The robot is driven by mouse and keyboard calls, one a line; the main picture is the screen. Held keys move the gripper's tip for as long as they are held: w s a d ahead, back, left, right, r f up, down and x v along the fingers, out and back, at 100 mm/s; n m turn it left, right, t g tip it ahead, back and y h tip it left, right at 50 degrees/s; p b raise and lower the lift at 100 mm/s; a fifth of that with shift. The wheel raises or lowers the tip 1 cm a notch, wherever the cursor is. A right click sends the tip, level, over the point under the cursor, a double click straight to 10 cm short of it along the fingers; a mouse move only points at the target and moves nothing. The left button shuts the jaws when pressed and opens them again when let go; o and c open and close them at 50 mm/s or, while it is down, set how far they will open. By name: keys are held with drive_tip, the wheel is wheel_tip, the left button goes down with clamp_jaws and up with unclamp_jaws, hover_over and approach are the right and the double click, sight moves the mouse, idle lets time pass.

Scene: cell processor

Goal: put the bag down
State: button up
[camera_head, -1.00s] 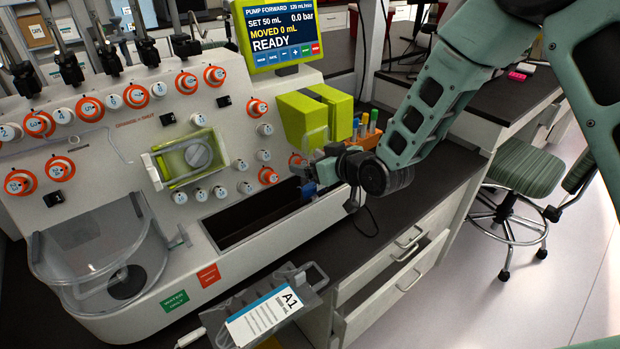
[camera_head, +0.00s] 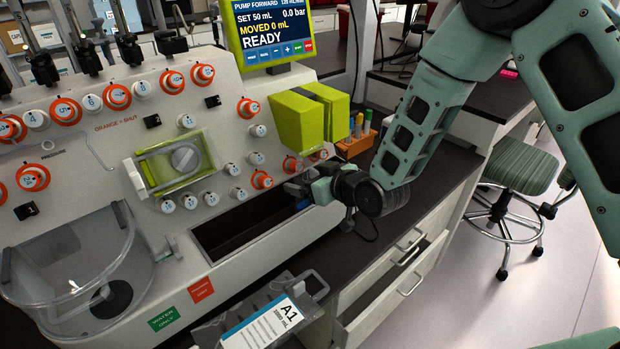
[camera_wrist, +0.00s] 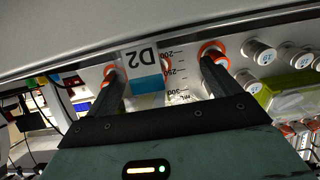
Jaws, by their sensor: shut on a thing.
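My gripper (camera_head: 298,189) is at the right end of the machine's dark trough, below the yellow-green block. In the wrist view my gripper (camera_wrist: 161,76) has one finger on each side of a clear bag with a white and blue D2 label (camera_wrist: 143,62). The label reads upside down there, and volume marks such as 200, 250 and 300 run beside it. The gripper is shut on this bag.
The white machine (camera_head: 110,150) carries orange and white knobs, a dark trough (camera_head: 238,222) and a yellow-green block (camera_head: 308,117). An orange rack of tubes (camera_head: 357,142) stands behind my gripper. An A1 card (camera_head: 262,325) lies on a grey holder at the front. Dark bench shows right of the trough.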

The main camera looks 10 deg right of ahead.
drive_tip(key=o, duration=0.9)
drive_tip(key=shift+r, duration=0.1)
drive_tip(key=b+v, duration=0.2)
drive_tip(key=v, duration=1)
drive_tip(key=s+r+g+h, duration=0.1)
drive_tip(key=s+g+h, duration=0.1)
drive_tip(key=s, duration=0.6)
drive_tip(key=s+r+g+h, duration=0.2)
drive_tip(key=s+g, duration=0.3)
drive_tip(key=s, duration=0.4)
drive_tip(key=s+r+g+h, duration=0.1)
drive_tip(key=s+g, duration=0.3)
drive_tip(key=s, duration=0.5)
drive_tip(key=shift+d+r+n+h, duration=0.4)
drive_tip(key=shift+h, duration=0.5)
drive_tip(key=shift+w, duration=0.1)
